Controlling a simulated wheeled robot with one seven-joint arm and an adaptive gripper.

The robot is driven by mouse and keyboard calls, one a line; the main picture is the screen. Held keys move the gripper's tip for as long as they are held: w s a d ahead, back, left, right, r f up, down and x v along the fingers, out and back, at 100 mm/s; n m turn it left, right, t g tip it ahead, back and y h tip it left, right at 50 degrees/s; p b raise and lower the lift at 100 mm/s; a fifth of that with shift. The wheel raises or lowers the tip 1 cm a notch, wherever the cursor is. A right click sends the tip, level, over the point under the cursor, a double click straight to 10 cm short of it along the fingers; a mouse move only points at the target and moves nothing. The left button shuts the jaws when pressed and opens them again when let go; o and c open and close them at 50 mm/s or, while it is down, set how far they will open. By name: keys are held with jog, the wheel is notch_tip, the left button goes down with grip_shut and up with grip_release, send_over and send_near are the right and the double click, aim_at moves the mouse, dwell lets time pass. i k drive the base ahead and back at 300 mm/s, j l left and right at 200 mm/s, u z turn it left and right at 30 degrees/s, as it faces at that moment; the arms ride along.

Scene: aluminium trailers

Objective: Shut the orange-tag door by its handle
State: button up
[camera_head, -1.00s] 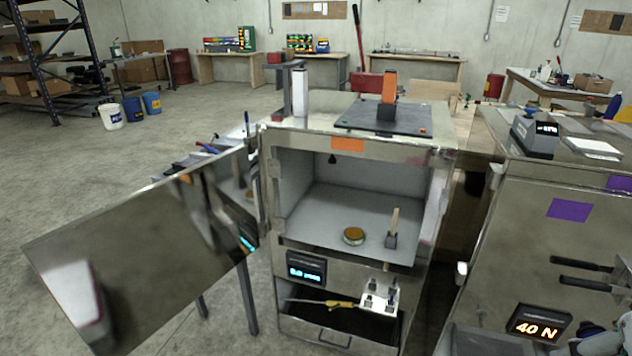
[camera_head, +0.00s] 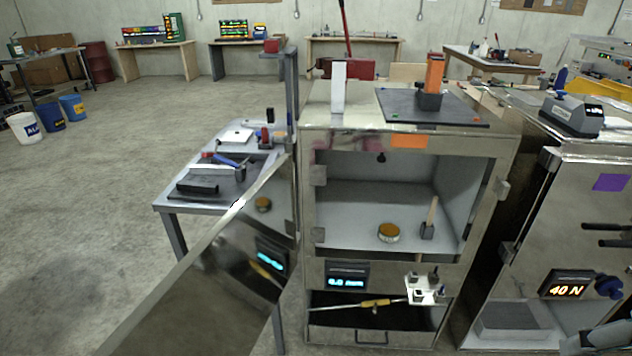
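The orange tag (camera_head: 409,141) is on the top front edge of an open metal cabinet (camera_head: 312,240). Its mirror-like metal door (camera_head: 215,275) stands wide open, hinged on the cabinet's left side and swung out toward me at the lower left. I cannot make out a handle on the door; its near end runs out of the picture.
Inside the cabinet are a round brass-coloured piece (camera_head: 388,232) and a wooden-handled tool (camera_head: 429,220). A cabinet with a purple tag (camera_head: 611,182) stands close on the right. A grey side table (camera_head: 185,205) with tools stands behind the open door.

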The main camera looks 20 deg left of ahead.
aim_at(219, 299)
jog(key=k+j, duration=0.1)
jog(key=j, duration=0.9)
jog(key=k+j, duration=0.15)
jog(key=j, duration=0.35)
jog(key=k+j, duration=0.1)
jog(key=j, duration=0.9)
jog(key=k+j+z, duration=0.1)
jog(key=k+j, duration=0.15)
jog(key=k, duration=0.2)
jog(key=k+j, duration=0.25)
jog(key=k, duration=0.2)
jog(key=z, duration=0.05)
